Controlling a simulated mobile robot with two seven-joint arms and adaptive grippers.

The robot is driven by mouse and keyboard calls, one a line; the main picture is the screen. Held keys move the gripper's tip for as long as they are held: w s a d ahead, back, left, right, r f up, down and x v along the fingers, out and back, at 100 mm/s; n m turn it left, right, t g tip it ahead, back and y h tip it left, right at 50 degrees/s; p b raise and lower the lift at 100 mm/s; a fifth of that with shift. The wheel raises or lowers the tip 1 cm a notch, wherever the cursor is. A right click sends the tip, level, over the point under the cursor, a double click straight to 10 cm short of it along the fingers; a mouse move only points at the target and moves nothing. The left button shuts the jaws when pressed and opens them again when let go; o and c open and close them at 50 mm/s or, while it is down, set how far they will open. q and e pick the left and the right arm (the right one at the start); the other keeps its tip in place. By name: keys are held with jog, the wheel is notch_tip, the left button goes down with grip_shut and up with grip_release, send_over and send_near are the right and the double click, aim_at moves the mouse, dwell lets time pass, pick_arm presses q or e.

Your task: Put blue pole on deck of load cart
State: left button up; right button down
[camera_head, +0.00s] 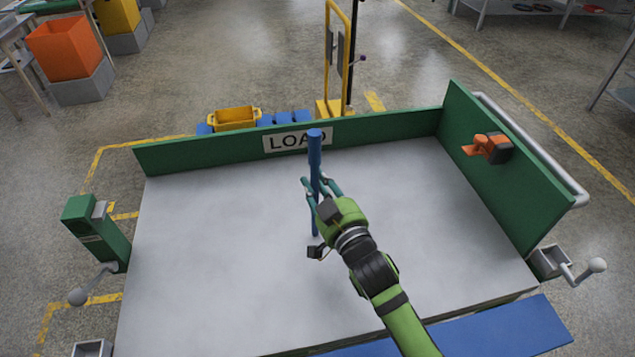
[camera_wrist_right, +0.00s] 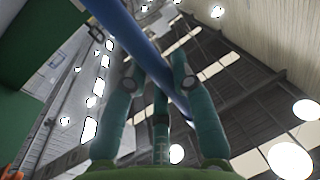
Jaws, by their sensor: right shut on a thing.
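The blue pole (camera_head: 315,155) stands upright over the grey deck (camera_head: 220,250) of the load cart, in front of the green back wall with the LOAD sign (camera_head: 297,139). My right gripper (camera_head: 321,188) is shut on the blue pole around its middle. The pole's lower end shows near the deck behind my gripper; I cannot tell whether it touches. In the right wrist view the pole (camera_wrist_right: 135,45) runs diagonally between the teal fingers (camera_wrist_right: 160,88). My left gripper is not in view.
A green side wall (camera_head: 500,165) with an orange clamp-like part (camera_head: 486,148) bounds the deck at right. A green post with a crank (camera_head: 97,230) stands at left, and another crank (camera_head: 582,270) at right. A yellow bin (camera_head: 235,118) sits behind the cart. The deck is otherwise clear.

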jog(key=shift+f, duration=0.1)
jog(key=c, duration=1)
grip_release()
jog(key=shift+c, duration=0.2)
jog(key=b+v, duration=0.1)
jog(key=v, duration=1.1)
jog(key=shift+b, duration=0.3)
